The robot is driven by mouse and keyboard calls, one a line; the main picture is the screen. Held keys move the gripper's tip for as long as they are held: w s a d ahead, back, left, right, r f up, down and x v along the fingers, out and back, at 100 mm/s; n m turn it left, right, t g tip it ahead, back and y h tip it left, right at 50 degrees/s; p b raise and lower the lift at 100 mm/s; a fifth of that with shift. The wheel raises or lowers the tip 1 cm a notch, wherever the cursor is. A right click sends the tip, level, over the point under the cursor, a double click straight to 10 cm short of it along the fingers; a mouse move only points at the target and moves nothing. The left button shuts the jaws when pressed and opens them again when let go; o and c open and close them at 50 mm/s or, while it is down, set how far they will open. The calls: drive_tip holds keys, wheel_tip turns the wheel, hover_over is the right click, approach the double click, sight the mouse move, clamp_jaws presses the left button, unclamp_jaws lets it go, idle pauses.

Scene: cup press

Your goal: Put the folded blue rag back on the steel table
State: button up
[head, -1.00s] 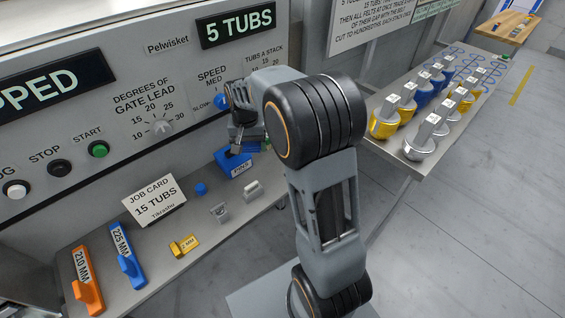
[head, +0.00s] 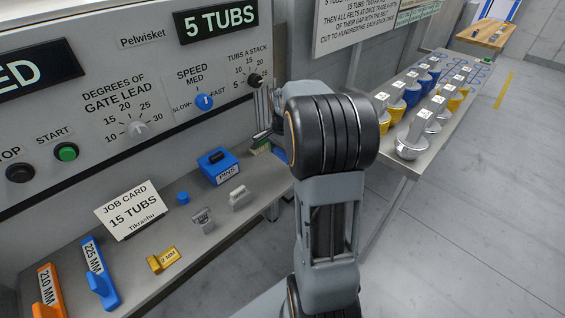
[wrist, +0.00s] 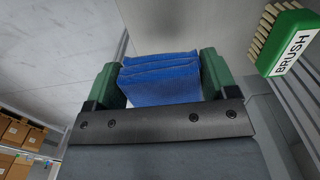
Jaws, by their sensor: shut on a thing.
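My gripper (wrist: 160,78) has green fingers on both sides of the folded blue rag (wrist: 161,88) in the wrist view, shut on it. The rag shows several stacked layers. In the head view my arm hides most of the gripper and rag. A grey steel ledge (head: 185,268) runs below the machine panel, to the left of my arm. I cannot tell from the frames how high the rag is above either surface.
A green brush (wrist: 296,45) with pale bristles is close to the right of my gripper in the wrist view. A blue PANS block (head: 218,168), job card (head: 131,210), yellow gauge (head: 163,259) and small grey blocks occupy the ledge. Open floor (head: 480,220) lies at right.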

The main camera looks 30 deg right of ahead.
hover_over(282, 167)
wheel_tip(282, 167, down, 5)
drive_tip(key=shift+r, duration=0.1)
drive_tip(key=shift+f, duration=1.45)
drive_tip(key=shift+f+b, duration=0.1)
drive_tip(key=shift+b, duration=0.2)
drive_tip(key=o, duration=1.1)
drive_tip(key=shift+f, duration=0.1)
